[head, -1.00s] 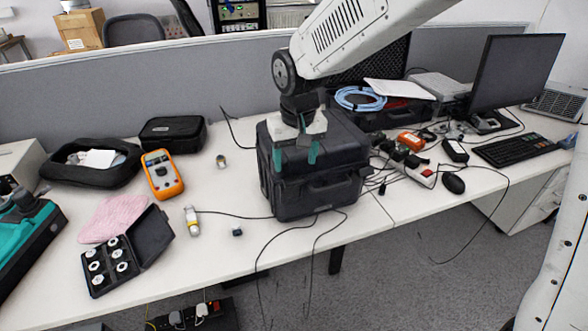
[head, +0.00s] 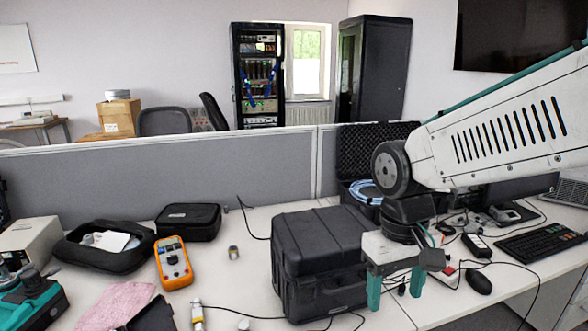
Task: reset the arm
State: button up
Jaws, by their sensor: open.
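My gripper (head: 395,288) hangs at the end of my white arm, with its two teal fingers pointing down and apart. It is open and I see nothing between the fingers. It is in front of and to the right of the black hard case (head: 318,262), over the right part of the white desk (head: 250,294). The gripper hides a little of the desk and cables behind it.
An orange multimeter (head: 173,263), a black pouch (head: 188,221) and an open soft case (head: 80,256) stand at left. A keyboard (head: 541,243) and mouse (head: 478,283) lie at right. A grey partition (head: 150,180) runs behind the desk.

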jog(key=s+d+r+m+t, duration=0.2)
jog(key=s+d+r+m, duration=0.1)
jog(key=s+d, duration=0.7)
jog(key=shift+s+r, duration=0.6)
jog(key=shift+s, duration=0.65)
dwell(0.3)
